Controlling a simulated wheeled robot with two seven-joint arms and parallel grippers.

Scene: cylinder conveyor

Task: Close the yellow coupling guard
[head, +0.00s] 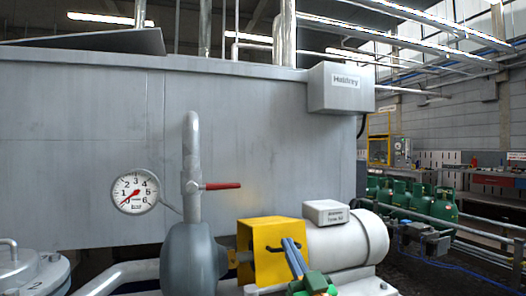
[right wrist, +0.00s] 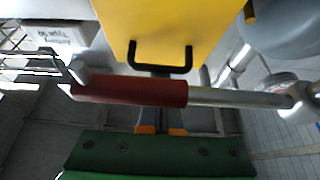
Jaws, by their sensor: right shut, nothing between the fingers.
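The yellow coupling guard (head: 268,262) sits between the grey pump (head: 194,260) and the white motor (head: 350,240) in the head view. In the right wrist view the guard (right wrist: 195,25) fills the top middle, with a black U-shaped handle (right wrist: 160,69) near its edge. My right gripper (head: 290,244) is shut and empty, with its blue-grey fingers in front of the guard's right side. In the wrist view its fingers lie just below the handle, partly hidden behind a red sleeve; I cannot tell if they touch it. My left gripper is not in view.
A grey pipe with a red lever (head: 221,186) rises from the pump, next to a round gauge (head: 135,191). A large grey tank (head: 90,140) stands behind. A red sleeve (right wrist: 130,91) on a grey rod crosses the wrist view. Green cylinders (head: 400,197) stand at right.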

